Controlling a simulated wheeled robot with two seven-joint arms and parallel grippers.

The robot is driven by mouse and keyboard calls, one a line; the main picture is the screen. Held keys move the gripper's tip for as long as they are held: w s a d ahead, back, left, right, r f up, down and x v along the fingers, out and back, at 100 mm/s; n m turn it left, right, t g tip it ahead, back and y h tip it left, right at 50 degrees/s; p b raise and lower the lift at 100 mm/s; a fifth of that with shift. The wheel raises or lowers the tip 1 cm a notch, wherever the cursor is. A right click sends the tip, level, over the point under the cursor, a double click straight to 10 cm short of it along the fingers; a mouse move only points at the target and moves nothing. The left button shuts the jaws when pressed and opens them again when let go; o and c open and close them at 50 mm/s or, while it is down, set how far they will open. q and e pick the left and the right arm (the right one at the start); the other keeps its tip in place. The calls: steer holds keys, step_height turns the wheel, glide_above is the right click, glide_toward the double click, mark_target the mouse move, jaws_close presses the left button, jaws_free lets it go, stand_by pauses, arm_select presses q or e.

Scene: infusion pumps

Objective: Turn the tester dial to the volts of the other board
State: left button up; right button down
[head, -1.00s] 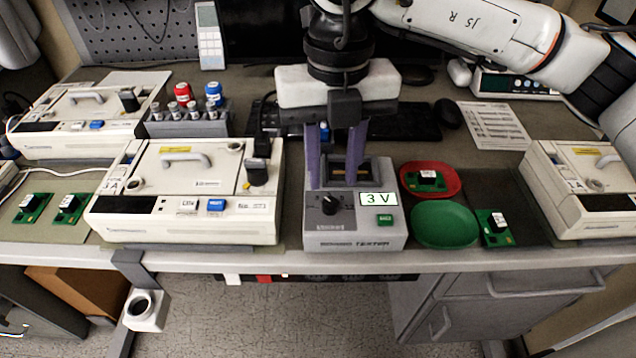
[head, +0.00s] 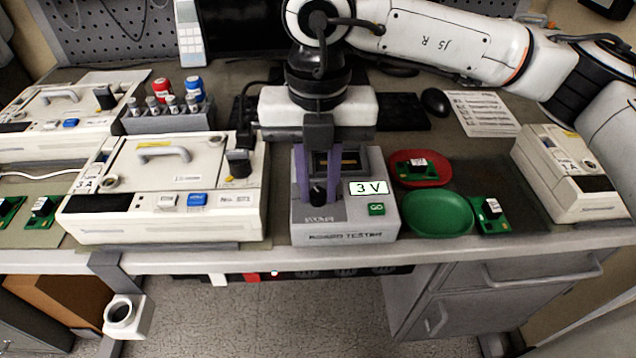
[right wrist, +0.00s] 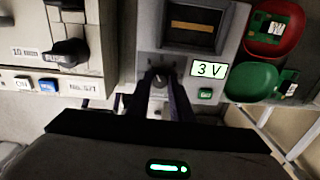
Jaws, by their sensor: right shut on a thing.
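The grey board tester (head: 345,236) stands at the front of the bench, its display (head: 369,188) reading 3 V, with a green GO button (head: 376,209) below it. Its black dial (head: 318,192) is at the left of the panel, partly hidden by my fingers. My right gripper (head: 318,190) reaches down over the tester and is shut on the dial; the right wrist view also shows the fingers at the dial (right wrist: 160,80). A green board (head: 420,167) lies in the red dish (head: 400,181). Another board (head: 490,214) lies beside the empty green dish (head: 440,213). My left gripper is not in view.
A rack (head: 165,118) with red- and blue-capped containers is behind. More boards (head: 42,208) lie at the far left.

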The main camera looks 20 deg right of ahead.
steer(key=m+b, duration=0.1)
steer(key=m, duration=0.5)
steer(key=shift+w+r+m+b, duration=0.1)
steer(key=shift+m+b, duration=0.2)
steer(key=shift+m, duration=0.1)
steer(key=m+b, duration=0.1)
steer(key=m, duration=0.5)
steer(key=c, duration=1.8)
jaws_free()
steer(key=shift+r, duration=0.15)
steer(key=shift+o, duration=0.4)
steer(key=shift+r+p, duration=2.1)
steer(key=shift+r, duration=1.25)
